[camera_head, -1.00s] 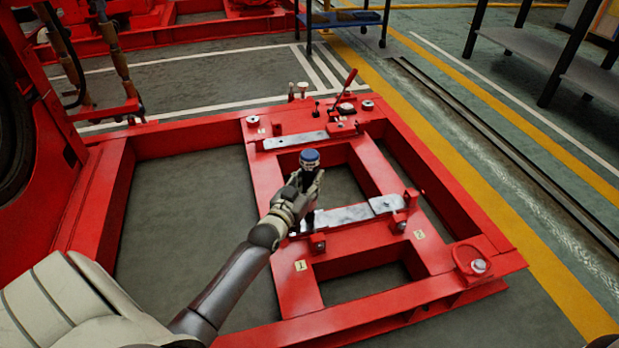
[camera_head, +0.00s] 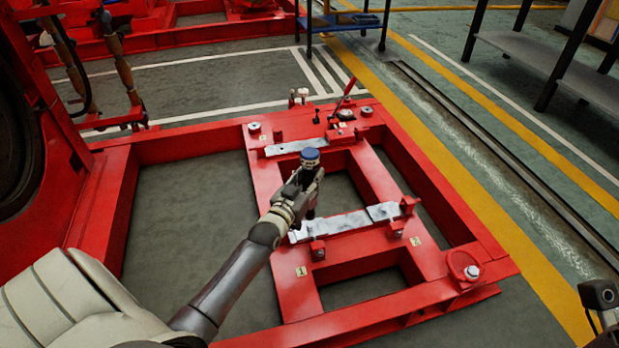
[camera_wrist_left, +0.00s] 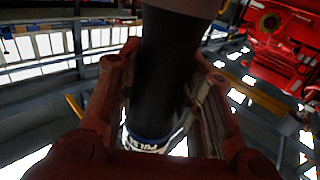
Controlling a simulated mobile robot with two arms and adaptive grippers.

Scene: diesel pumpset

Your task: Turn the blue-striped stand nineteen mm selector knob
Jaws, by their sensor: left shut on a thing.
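My left gripper (camera_head: 308,178) is shut on a dark, upright tool with a blue cap (camera_head: 310,155), held over the red frame (camera_head: 190,142). In the left wrist view, the fingers (camera_wrist_left: 160,110) close around the tool's black body (camera_wrist_left: 160,75). A blue and white lettered band (camera_wrist_left: 147,143) shows at its far end. I cannot make out a blue-striped stand or a nineteen mm selector knob in any view.
The frame carries metal plates (camera_head: 330,225) and a lever (camera_head: 345,92). A blue cart (camera_head: 345,20) and a grey bench (camera_head: 540,50) stand behind.

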